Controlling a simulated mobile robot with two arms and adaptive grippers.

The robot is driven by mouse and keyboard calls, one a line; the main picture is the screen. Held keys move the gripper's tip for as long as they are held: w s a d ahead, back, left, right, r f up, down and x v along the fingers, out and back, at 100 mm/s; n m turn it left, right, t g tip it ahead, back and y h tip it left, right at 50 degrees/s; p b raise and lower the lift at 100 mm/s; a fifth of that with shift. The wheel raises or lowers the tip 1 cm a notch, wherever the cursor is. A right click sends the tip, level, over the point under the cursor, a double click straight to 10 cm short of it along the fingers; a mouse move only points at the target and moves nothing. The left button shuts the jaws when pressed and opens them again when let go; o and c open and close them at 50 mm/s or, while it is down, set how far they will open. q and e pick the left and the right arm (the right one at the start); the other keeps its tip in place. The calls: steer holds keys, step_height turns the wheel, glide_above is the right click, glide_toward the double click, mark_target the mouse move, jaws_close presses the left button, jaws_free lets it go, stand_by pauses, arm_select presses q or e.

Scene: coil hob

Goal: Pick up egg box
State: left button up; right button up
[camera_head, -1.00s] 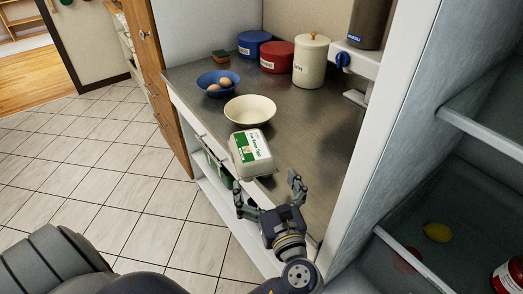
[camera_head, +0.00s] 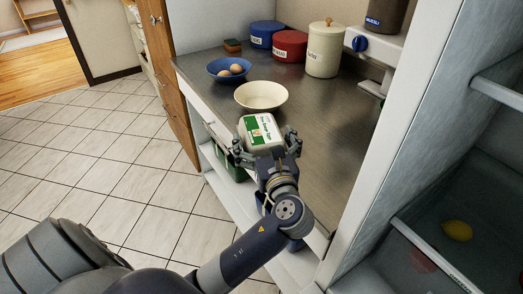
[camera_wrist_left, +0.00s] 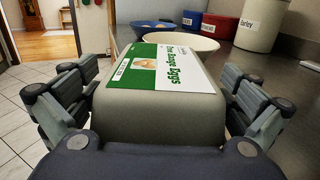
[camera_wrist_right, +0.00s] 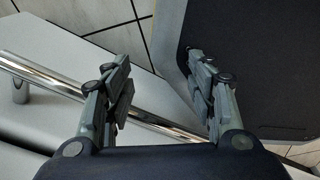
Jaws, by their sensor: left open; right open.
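The egg box (camera_head: 260,131) is pale grey with a green and white label. It sits on the metal counter near the front edge. My left gripper (camera_head: 264,146) is open at the near end of the box, with a finger on either side. The left wrist view shows the egg box (camera_wrist_left: 165,85) between the two spread fingers, with gaps visible at the sides. My right gripper (camera_wrist_right: 160,85) is open and empty in the right wrist view, near a metal rail; it does not show clearly in the head view.
A cream bowl (camera_head: 261,97) stands just behind the box. A blue bowl with eggs (camera_head: 229,71) is farther back. Blue, red and cream canisters (camera_head: 290,46) line the rear. An open fridge (camera_head: 440,200) is on the right. Counter right of the box is clear.

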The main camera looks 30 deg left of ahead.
steer(key=shift+s, duration=0.15)
arm_select(q)
steer(key=shift+c, duration=1.1)
steer(key=c, duration=1)
arm_select(e)
steer(key=shift+s+d, duration=0.3)
steer(key=shift+s, duration=0.15)
arm_select(q)
steer(key=shift+r, duration=0.15)
